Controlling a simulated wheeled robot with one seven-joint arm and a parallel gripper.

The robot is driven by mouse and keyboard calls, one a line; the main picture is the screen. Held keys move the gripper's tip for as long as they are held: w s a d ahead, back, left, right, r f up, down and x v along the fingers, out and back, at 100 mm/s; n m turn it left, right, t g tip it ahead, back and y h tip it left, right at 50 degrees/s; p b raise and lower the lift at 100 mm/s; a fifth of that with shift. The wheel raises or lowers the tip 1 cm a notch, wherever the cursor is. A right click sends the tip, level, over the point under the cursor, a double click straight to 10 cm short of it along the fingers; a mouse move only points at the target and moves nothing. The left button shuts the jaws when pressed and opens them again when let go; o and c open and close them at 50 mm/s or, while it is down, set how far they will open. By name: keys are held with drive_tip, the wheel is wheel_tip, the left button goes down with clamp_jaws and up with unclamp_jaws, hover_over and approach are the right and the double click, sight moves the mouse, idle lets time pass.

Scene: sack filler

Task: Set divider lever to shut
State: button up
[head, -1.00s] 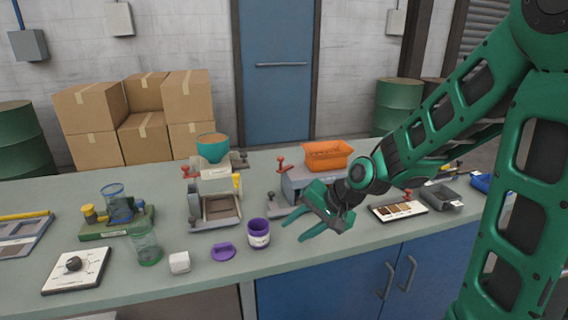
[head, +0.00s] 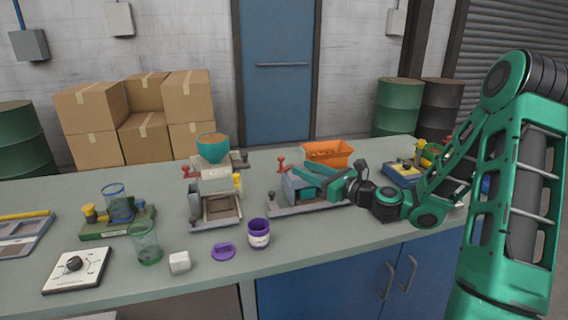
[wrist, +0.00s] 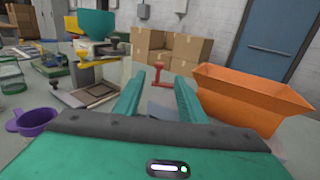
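No label that I can read marks the divider lever. A red-knobbed lever (head: 282,163) stands at the left end of the grey-blue machine with the orange hopper (head: 328,153). In the wrist view this red lever (wrist: 158,76) stands upright ahead, in line with the gap between my fingers. My gripper (head: 314,178) is over that machine, pointing left, to the right of the lever and apart from it. The wrist view shows my gripper (wrist: 156,90) open and empty. My fingers and wrist hide part of the machine.
The neighbouring machine with a teal bowl (head: 211,148) has another red lever (head: 190,172) and a yellow knob (head: 237,181). The orange hopper (wrist: 250,98) is close on my gripper's right.

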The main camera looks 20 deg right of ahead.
drive_tip(key=x, duration=0.9)
clamp_jaws()
